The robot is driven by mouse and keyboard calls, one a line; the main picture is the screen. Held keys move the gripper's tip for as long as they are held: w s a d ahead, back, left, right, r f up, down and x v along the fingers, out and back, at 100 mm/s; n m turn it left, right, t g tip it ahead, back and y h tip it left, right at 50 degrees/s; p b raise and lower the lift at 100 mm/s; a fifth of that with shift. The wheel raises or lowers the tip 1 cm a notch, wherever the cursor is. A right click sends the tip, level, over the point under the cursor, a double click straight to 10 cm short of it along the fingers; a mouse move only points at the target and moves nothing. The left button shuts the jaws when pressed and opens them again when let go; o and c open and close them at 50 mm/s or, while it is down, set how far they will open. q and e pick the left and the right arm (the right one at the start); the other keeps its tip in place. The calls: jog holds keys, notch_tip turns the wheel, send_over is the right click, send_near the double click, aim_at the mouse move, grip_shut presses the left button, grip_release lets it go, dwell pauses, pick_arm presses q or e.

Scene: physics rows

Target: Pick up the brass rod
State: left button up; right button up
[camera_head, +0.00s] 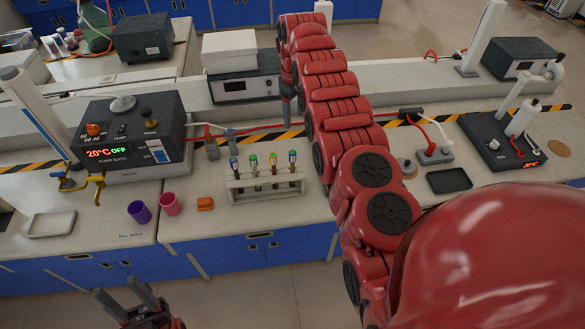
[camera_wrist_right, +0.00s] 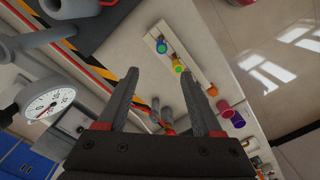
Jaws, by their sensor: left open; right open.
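I cannot clearly pick out a brass rod in either view. A pale rack (camera_head: 264,187) on the bench holds several upright tubes with coloured caps; one of them (camera_head: 273,168) looks yellowish. The rack also shows in the right wrist view (camera_wrist_right: 207,76). My right gripper (camera_wrist_right: 160,80) is open and empty above the bench, its fingers apart beside the rack. In the head view my right gripper (camera_head: 287,108) is partly hidden and hangs behind the rack. My left gripper (camera_head: 122,292) is open and empty in front of the bench.
Left of the rack stand a purple cup (camera_head: 139,212), a pink cup (camera_head: 171,204) and an orange block (camera_head: 205,204). A dark pump bath (camera_head: 125,130) and a shallow tray (camera_head: 52,223) stand further left. Grey posts (camera_head: 212,148) stand behind the rack. A black tray (camera_head: 449,181) lies right.

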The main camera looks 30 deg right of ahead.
jog(key=b, duration=1)
send_near(293, 153)
jog(key=f, duration=0.5)
jog(key=shift+w+d+f, duration=0.1)
jog(key=shift+w+d, duration=0.05)
jog(key=shift+w, duration=0.1)
jog(key=shift+f, duration=0.15)
jog(key=shift+s+f+p, duration=0.2)
jog(key=shift+f+p, duration=0.75)
jog(key=shift+p, duration=0.2)
jog(key=f+b, duration=0.2)
jog(key=f, duration=0.1)
jog(key=shift+a+f, duration=0.15)
jog(key=shift+a, duration=0.05)
jog(key=shift+w, duration=0.15)
jog(key=shift+c, duration=0.2)
grip_shut()
